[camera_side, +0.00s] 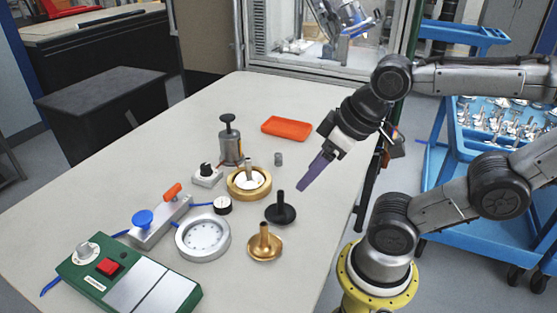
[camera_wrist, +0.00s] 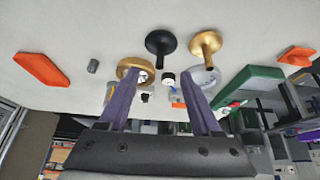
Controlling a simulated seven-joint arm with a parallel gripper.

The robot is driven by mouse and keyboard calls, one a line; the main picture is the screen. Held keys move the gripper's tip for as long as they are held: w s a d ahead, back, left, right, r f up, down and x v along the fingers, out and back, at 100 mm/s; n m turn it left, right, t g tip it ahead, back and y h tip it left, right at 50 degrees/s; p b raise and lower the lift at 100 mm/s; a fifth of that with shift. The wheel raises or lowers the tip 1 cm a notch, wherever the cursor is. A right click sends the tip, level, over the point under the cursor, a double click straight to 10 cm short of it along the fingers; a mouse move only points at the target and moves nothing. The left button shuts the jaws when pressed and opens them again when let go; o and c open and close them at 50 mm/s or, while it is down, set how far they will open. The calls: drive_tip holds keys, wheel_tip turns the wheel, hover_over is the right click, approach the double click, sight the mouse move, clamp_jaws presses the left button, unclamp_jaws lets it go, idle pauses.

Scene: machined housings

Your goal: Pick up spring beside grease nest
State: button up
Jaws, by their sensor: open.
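A small grey cylinder (camera_side: 278,159), which looks like the spring, stands on the table between the orange tray and a brass ring with a white inside; its coils are too small to make out. It also shows at the left of the wrist view (camera_wrist: 93,66). The brass ring (camera_side: 238,193), possibly the grease nest, has a pale post standing in it; it also shows in the wrist view (camera_wrist: 123,70). My gripper (camera_side: 303,186) hangs above the table, right of the grey cylinder and apart from it. Its purple fingers (camera_wrist: 160,84) are spread and empty.
An orange tray (camera_side: 285,128) lies behind the cylinder. A black disc with a post (camera_side: 280,212) and a brass flanged part (camera_side: 264,246) stand in front. The table's right side is clear.

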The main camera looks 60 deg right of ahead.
drive_tip(key=w+d+r+m+g, duration=0.1)
drive_tip(key=w+r+m, duration=0.3)
drive_tip(key=m, duration=0.6)
drive_tip(key=m+g, duration=0.5)
drive_tip(key=m, duration=0.8)
hover_over(278, 165)
drive_tip(key=d, duration=0.2)
drive_tip(key=f, duration=0.2)
drive_tip(key=shift+n, duration=0.3)
drive_tip(key=f, duration=0.8)
drive_tip(key=a+f, duration=0.1)
drive_tip(key=f, duration=0.4)
drive_tip(key=shift+w+f, duration=0.1)
drive_tip(key=shift+w, duration=0.1)
clamp_jaws()
